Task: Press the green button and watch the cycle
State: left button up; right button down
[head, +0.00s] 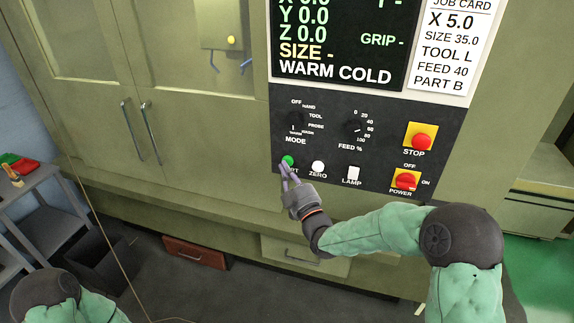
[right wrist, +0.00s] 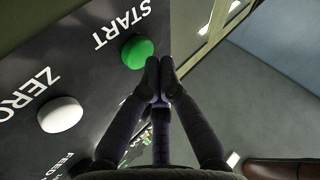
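The green button (head: 287,161) is on the dark control panel (head: 330,180), at its lower left, with its label partly covered by my fingers. In the right wrist view the green button (right wrist: 137,52) sits under the word START. My right gripper (head: 286,170) has its fingertips at the button's lower edge in the head view. In the right wrist view its fingertips (right wrist: 160,72) are together, empty, just right of the button. I cannot tell whether they touch it. The display (head: 335,45) reads Y 0.0, Z 0.0, WARM COLD. My left gripper is out of view.
A red STOP button (head: 422,141) and red POWER switch (head: 405,180) are farther right. MODE (head: 295,119) and FEED (head: 354,127) knobs sit above. The machine doors (head: 100,95) are closed.

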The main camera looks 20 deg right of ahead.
jog(key=shift+w+d+b, duration=0.3)
jog(key=shift+w+b, duration=0.1)
jog(key=shift+b, duration=0.05)
dwell(0.9)
jog(key=shift+w+d+r, duration=0.1)
jog(key=shift+d+r, duration=0.05)
jog(key=shift+r, duration=0.15)
dwell(0.7)
jog(key=shift+b, duration=0.5)
jog(key=shift+s+a+f, duration=0.2)
jog(key=shift+s+a, duration=0.2)
jog(key=shift+s, duration=0.2)
jog(key=shift+a+f+b, duration=0.1)
jog(key=shift+b, duration=0.2)
jog(key=shift+s+a+b, duration=0.4)
jog(key=shift+s+a, duration=0.3)
jog(key=shift+s, duration=0.35)
jog(key=shift+s+a+b, duration=0.35)
jog(key=shift+s+a, duration=0.35)
jog(key=shift+s, duration=0.35)
